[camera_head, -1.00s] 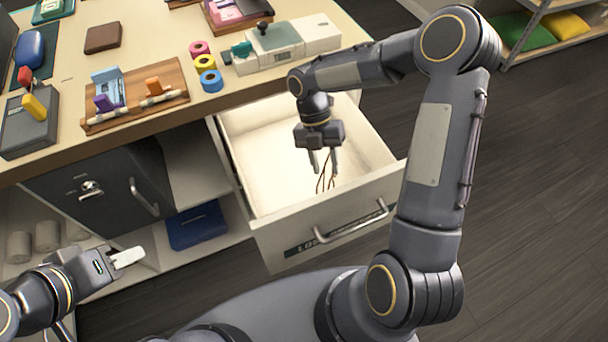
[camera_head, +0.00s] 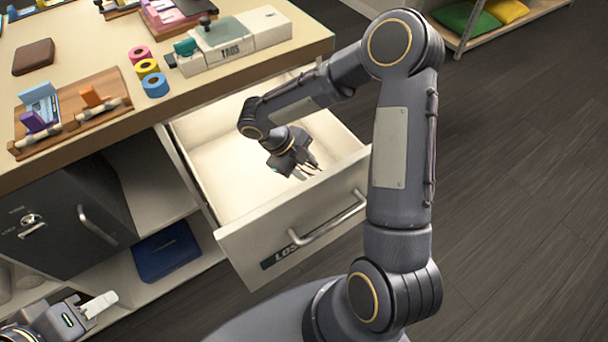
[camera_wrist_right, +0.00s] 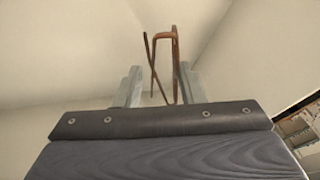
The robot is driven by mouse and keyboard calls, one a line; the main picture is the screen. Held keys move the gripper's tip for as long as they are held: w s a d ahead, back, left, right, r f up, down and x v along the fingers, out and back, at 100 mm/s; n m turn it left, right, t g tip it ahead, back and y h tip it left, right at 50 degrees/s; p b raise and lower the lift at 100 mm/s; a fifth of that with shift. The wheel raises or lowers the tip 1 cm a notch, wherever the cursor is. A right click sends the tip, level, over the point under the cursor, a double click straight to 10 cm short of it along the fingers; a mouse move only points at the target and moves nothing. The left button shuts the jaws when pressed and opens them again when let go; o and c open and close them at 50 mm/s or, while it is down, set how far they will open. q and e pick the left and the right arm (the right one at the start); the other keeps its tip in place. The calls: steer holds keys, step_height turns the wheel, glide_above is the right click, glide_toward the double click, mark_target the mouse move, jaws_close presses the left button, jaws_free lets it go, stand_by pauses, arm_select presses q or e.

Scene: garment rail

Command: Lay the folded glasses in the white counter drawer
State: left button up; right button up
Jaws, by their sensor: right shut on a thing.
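The white counter drawer (camera_head: 285,228) is pulled out below the counter. My right gripper (camera_head: 303,171) is inside its opening, toward the front right, with its fingers tilted toward the front panel. In the right wrist view the folded glasses (camera_wrist_right: 175,62), with thin brown frame and arms, stand between the finger pads of my right gripper (camera_wrist_right: 160,88), which is shut on them. In the head view the glasses are too small and covered to make out well. My left gripper (camera_head: 98,306) is at the lower left, away from the drawer; its finger gap is not clear.
The counter top holds a wooden tray (camera_head: 72,116), tape rolls (camera_head: 147,68), a white and grey device (camera_head: 232,42) and a brown wallet (camera_head: 33,57). A dark safe (camera_head: 60,215) and a blue box (camera_head: 166,250) are below. The drawer floor (camera_head: 225,170) looks clear.

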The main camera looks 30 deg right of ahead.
mark_target(302, 171)
step_height(302, 171, down, 3)
steer(key=shift+f+b, duration=0.1)
steer(key=shift+b, duration=0.25)
steer(key=o, duration=1)
steer(key=shift+c, duration=0.2)
steer(key=p+v, duration=0.2)
steer(key=v, duration=1)
steer(key=shift+s, duration=0.1)
